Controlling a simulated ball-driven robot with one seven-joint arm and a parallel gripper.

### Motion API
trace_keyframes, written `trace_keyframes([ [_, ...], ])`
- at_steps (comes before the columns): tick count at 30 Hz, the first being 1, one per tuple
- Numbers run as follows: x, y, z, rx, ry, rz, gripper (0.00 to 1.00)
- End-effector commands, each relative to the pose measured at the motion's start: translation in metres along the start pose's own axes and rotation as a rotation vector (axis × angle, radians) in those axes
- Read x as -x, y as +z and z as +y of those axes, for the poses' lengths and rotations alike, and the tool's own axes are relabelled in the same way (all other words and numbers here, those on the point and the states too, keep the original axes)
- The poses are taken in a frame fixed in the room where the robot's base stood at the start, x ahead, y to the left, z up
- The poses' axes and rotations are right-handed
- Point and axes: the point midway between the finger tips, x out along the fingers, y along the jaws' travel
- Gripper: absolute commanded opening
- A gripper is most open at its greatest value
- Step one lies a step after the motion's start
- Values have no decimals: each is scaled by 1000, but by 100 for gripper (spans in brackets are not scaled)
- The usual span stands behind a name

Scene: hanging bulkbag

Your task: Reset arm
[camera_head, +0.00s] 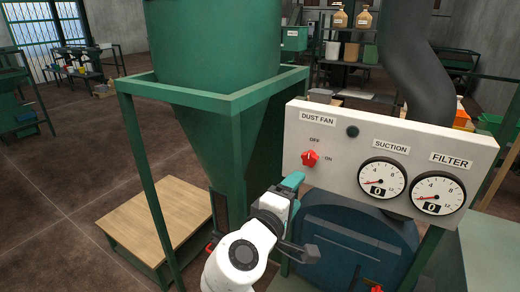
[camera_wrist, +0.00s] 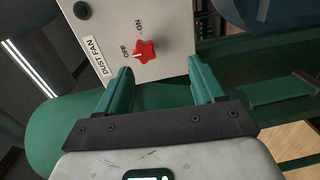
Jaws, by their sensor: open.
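My gripper (camera_head: 292,184) is at the lower middle of the head view, just below and left of the red knob (camera_head: 310,158) on the white control panel (camera_head: 350,193). In the wrist view, my gripper (camera_wrist: 160,78) has its two teal fingers spread wide with nothing between them. The red knob (camera_wrist: 145,50) shows beyond the gap between the fingertips, apart from them. Its white mark seems to point to OFF. My white arm bends up from the bottom of the head view.
The panel's suction gauge (camera_head: 381,181) and filter gauge (camera_head: 439,194) both read 0. A green hopper (camera_head: 215,50) on a green frame (camera_head: 140,150) stands close left of my arm. A low wooden platform (camera_head: 160,220) lies further left. Open floor (camera_head: 60,190) is at far left.

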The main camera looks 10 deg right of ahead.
Motion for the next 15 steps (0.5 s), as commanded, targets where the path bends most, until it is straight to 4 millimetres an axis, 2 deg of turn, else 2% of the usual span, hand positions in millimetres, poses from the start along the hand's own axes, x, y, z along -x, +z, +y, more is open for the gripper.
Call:
trace_keyframes([
  [4, -11, 56, -68, -104, -208, -59, 68],
  [8, -7, 117, -137, -229, -429, -138, 68],
  [11, 8, 164, -186, -326, -596, -213, 68],
  [15, 45, 231, -246, -468, -827, -333, 68],
])
